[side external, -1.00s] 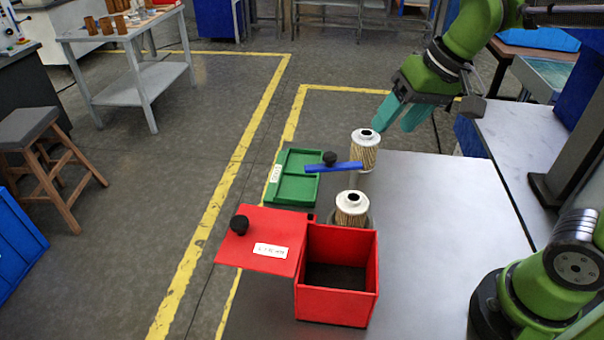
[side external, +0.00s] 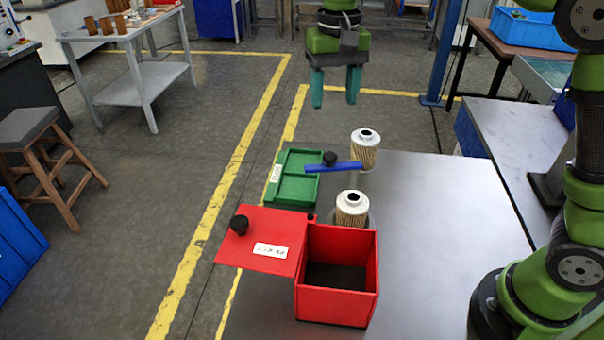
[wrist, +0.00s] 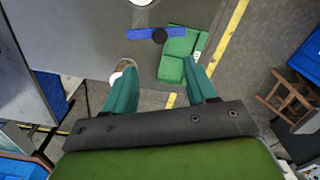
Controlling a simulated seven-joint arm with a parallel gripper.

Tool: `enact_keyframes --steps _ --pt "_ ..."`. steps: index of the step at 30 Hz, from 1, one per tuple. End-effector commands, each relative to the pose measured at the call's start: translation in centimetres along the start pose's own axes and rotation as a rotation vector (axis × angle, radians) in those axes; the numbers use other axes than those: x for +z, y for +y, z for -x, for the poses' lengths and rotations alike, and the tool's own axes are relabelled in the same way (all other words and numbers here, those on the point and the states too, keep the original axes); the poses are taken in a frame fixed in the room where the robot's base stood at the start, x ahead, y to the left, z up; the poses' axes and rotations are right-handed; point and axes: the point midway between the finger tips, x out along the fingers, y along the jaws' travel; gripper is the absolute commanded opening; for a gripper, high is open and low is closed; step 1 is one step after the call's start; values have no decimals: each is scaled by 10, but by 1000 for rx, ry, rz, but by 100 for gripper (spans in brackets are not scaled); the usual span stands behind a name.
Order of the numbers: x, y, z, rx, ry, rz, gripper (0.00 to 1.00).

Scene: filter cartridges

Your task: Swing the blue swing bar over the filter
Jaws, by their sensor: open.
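The blue swing bar (side external: 322,170) with a black knob (side external: 330,158) sticks out between two pale pleated filters, over the edge of the green tray. It covers neither filter top. The front filter (side external: 352,210) stands upright in a dark round seat behind the red box. The back filter (side external: 366,153) stands upright at the table's far edge. My gripper (side external: 335,102) is open and empty, fingers down, high beyond the far edge. In the wrist view the bar (wrist: 140,34) lies ahead of the fingertips (wrist: 159,70), and the left finger partly hides the back filter.
A green tray (side external: 299,187) lies left of the filters. A red open box (side external: 335,310) stands at the front, with its red lid (side external: 258,228) and black knob at its left. The grey tabletop (side external: 440,230) to the right is clear.

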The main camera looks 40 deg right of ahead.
Motion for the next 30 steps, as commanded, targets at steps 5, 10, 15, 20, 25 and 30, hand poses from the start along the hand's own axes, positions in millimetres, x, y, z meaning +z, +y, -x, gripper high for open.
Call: enact_keyframes --steps 5,10,15,20,25,30 --pt "1 0 -42 1 -4 0 57" --pt "1 0 -78 1 -4 0 57" --pt "0 0 -106 1 -3 -1 57" --pt "0 0 -121 -1 -1 -1 57" --pt "0 0 -125 -2 0 -1 57" --pt "0 0 -125 -2 0 -1 57"
